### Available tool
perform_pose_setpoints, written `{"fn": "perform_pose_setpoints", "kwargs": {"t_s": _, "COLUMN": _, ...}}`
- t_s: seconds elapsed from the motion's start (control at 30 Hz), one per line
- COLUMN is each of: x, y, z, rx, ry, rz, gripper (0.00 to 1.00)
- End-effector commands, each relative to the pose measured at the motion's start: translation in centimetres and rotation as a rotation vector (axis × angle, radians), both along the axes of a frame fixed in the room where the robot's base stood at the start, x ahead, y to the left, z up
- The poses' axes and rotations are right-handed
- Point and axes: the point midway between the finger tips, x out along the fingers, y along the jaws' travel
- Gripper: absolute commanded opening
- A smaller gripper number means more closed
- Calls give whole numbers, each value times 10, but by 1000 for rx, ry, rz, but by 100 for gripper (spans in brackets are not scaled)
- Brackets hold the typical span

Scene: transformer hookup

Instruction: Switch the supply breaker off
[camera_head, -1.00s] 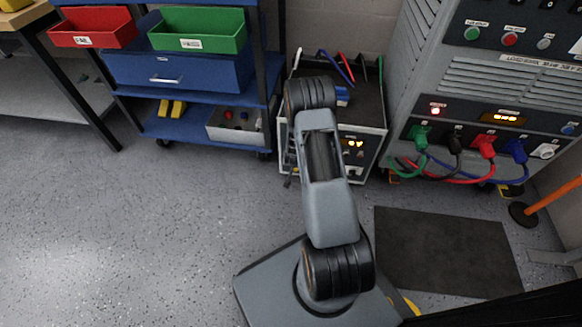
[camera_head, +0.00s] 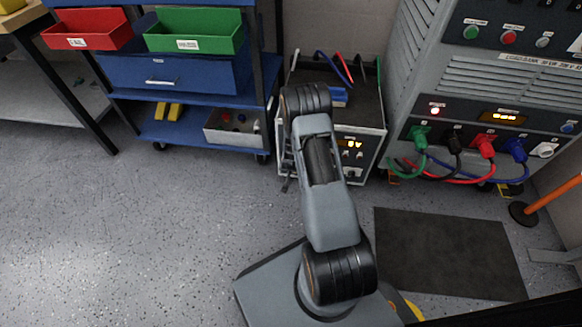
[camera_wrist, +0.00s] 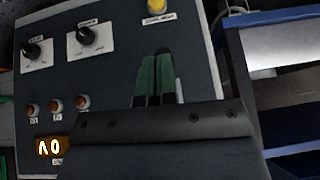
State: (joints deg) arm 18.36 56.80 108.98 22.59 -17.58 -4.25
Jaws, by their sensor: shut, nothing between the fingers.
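A small power supply cabinet (camera_head: 372,160) stands beyond my arm in the head view, its front partly hidden by the arm. Its front panel (camera_wrist: 120,70) fills much of the wrist view and appears upside down there. The panel has two black rotary knobs, one left (camera_wrist: 33,50) and one nearer the middle (camera_wrist: 88,36). It also has a yellow button (camera_wrist: 156,6), orange lamps (camera_wrist: 56,105) and a lit display (camera_wrist: 50,147) reading 0 V. I cannot tell which control is the supply breaker. My gripper (camera_wrist: 159,58) is shut and empty in front of the panel; the arm hides it in the head view.
A blue shelf cart (camera_head: 190,97) with red and green bins stands left of the cabinet. At right is a large grey unit (camera_head: 460,90) with coloured plugs and hanging cables. A dark mat (camera_head: 450,250) lies before it. The floor at left is clear.

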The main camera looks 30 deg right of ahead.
Motion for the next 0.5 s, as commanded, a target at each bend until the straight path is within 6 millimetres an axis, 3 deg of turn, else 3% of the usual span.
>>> {"fn": "perform_pose_setpoints", "kwargs": {"t_s": 0.27, "x": -4, "y": 2, "z": 13, "rx": -1, "ry": -1, "rz": 0, "gripper": 0}}
{"fn": "perform_pose_setpoints", "kwargs": {"t_s": 0.43, "x": -16, "y": 6, "z": 41, "rx": 0, "ry": 1, "rz": -3, "gripper": 0}}
{"fn": "perform_pose_setpoints", "kwargs": {"t_s": 0.5, "x": -29, "y": 15, "z": 41, "rx": 1, "ry": 4, "rz": -3, "gripper": 0}}
